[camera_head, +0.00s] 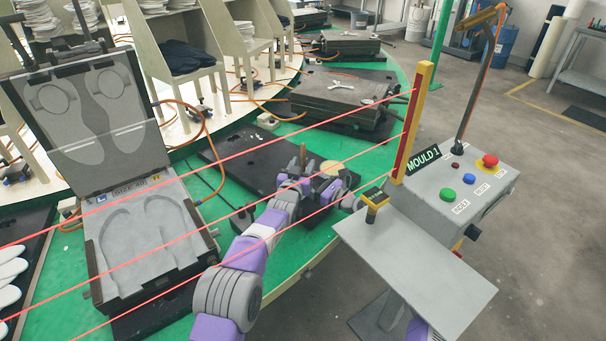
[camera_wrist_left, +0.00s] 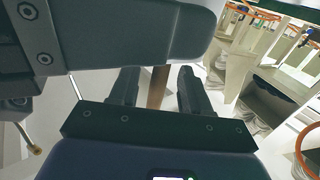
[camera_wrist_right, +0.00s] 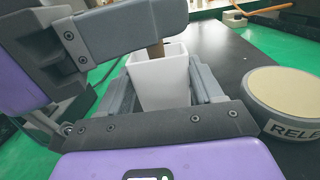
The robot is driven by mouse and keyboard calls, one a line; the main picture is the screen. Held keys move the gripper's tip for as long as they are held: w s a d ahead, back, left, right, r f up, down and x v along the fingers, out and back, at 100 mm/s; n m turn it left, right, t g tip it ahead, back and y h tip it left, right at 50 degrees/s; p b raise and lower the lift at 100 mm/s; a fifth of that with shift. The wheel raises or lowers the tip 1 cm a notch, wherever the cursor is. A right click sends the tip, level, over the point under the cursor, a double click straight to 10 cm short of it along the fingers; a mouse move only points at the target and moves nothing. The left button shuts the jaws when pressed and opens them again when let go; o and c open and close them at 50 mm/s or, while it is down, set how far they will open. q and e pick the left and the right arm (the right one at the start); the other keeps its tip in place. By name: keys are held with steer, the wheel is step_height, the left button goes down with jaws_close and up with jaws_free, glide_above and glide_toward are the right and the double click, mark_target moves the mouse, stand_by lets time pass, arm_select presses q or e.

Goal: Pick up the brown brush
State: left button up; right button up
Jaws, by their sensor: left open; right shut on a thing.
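The brown brush shows as a thin brown handle (camera_head: 303,153) standing up above the dark board in the head view. In the left wrist view the handle (camera_wrist_left: 157,88) lies between the two fingers of my left gripper (camera_wrist_left: 156,90), which is open. In the right wrist view my right gripper (camera_wrist_right: 162,88) is shut on a white cup (camera_wrist_right: 162,78). A piece of the brown handle (camera_wrist_right: 156,50) shows at the cup's mouth. The bristles are hidden. In the head view both grippers are close together and partly cover each other.
A round tin with a pale lid (camera_wrist_right: 287,98) stands beside the cup on the dark board (camera_head: 237,150). An open grey insole mould (camera_head: 144,245) stands at the left. The MOULD 1 control box (camera_head: 463,190) and its post are at the right. Red beams cross the work area.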

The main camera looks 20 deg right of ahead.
arm_select(q)
steer(key=shift+w+d, duration=0.25)
steer(key=shift+w, duration=0.1)
jaws_close()
step_height(320, 180, up, 10)
steer(key=shift+r, duration=0.1)
arm_select(e)
steer(key=o, duration=1.2)
steer(key=shift+s+d, duration=0.1)
steer(key=v, duration=0.7)
steer(key=shift+s, duration=0.15)
